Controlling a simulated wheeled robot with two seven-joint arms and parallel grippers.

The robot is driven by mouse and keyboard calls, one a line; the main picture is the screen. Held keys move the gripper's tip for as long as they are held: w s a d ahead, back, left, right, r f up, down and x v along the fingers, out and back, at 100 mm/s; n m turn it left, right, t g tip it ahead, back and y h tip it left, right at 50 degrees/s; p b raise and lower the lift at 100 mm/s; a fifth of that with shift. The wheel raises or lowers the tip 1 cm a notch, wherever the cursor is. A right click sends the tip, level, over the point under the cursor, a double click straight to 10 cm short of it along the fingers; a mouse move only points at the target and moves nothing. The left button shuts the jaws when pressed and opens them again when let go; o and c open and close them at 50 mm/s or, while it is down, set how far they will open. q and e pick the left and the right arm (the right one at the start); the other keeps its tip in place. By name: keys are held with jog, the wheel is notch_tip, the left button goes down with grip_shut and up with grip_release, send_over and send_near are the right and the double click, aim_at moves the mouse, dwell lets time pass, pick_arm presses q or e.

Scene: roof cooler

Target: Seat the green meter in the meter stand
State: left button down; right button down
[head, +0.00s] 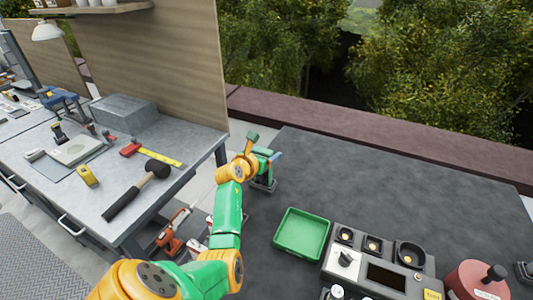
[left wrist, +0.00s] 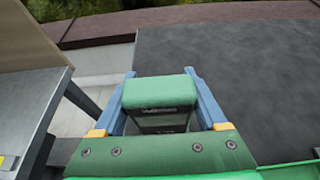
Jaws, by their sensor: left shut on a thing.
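In the head view the gripper mostly hides the meter. A small dark base (head: 264,185) shows just under the gripper and looks like the meter stand. I cannot tell whether the meter touches it. My right gripper is not in view.
A green tray (head: 301,234) lies on the dark table (head: 350,175), beside a grey console (head: 380,272) with dials. A round red container (head: 480,282) is at the right. A grey workbench (head: 180,143) with a hammer (head: 137,187) stands left, across a gap. The table's far middle is clear.

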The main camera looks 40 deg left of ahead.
pick_arm(q)
jog(key=shift+f, duration=0.2)
dwell(0.3)
grip_release()
jog(key=shift+s, duration=0.1)
